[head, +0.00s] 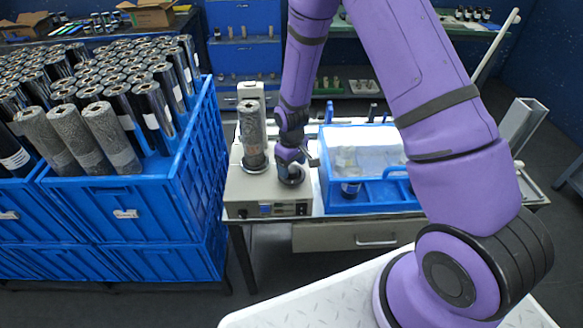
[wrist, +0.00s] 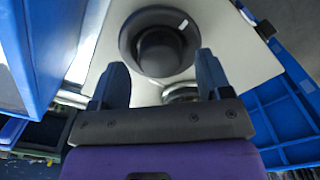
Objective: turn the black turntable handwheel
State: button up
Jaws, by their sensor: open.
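The black turntable handwheel (head: 292,178) sits on top of the beige wrapping machine (head: 262,192), right of its turntable. In the wrist view the handwheel (wrist: 160,42) is a round black disc with a raised hub and a small white mark on its rim. My gripper (head: 289,160) points down just above the handwheel, and partly hides it in the head view. In the wrist view the two fingers of my gripper (wrist: 161,80) are apart, near the handwheel's lower edge, with nothing held between them. Whether they touch it cannot be told.
A grey patterned roll (head: 252,138) stands upright on the turntable, close left of my gripper. A blue bin (head: 372,198) with a clear cover stands close right. Blue crates (head: 190,165) full of rolls stand at the left. A drawer (head: 350,236) is under the table.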

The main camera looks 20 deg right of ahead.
jog(key=shift+f, duration=0.7)
jog(key=shift+c, duration=0.2)
jog(key=c, duration=0.9)
jog(key=shift+m, duration=0.3)
jog(key=m, duration=0.9)
